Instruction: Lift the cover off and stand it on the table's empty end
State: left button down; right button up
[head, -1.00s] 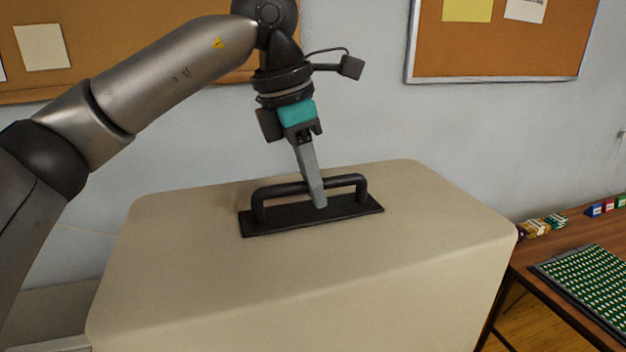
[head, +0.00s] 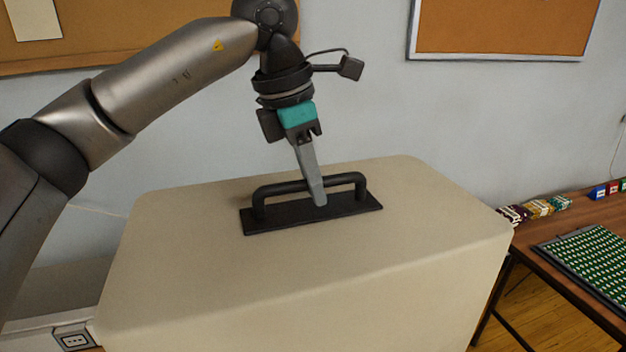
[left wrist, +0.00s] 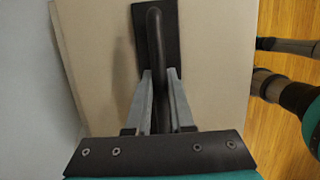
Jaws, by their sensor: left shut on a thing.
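The cover (head: 310,275) is a large beige box-like shell with rounded edges, filling the lower middle of the head view. A black bar handle (head: 283,189) on a black plate is fixed to its top. My left gripper (head: 318,200) comes down from above and is shut on the handle. In the left wrist view, the two grey fingers (left wrist: 160,95) lie on either side of the handle bar (left wrist: 155,40), with the beige cover top (left wrist: 100,50) behind. The cover's lower edge is out of view, and it hides what is behind it.
A wooden table (head: 560,254) at the right carries a dark tray (head: 548,250) of green-and-white pieces and a row of small coloured packs (head: 540,208) along the wall. Pinboards (head: 500,30) hang on the wall. A grey box-like thing with a socket (head: 74,341) shows at lower left.

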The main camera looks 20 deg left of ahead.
pick_arm(q)
jog(key=shift+f+b, duration=0.4)
jog(key=shift+f, duration=0.05)
jog(key=c, duration=1)
grip_release()
jog(key=o, duration=0.3)
jog(key=shift+f, duration=0.15)
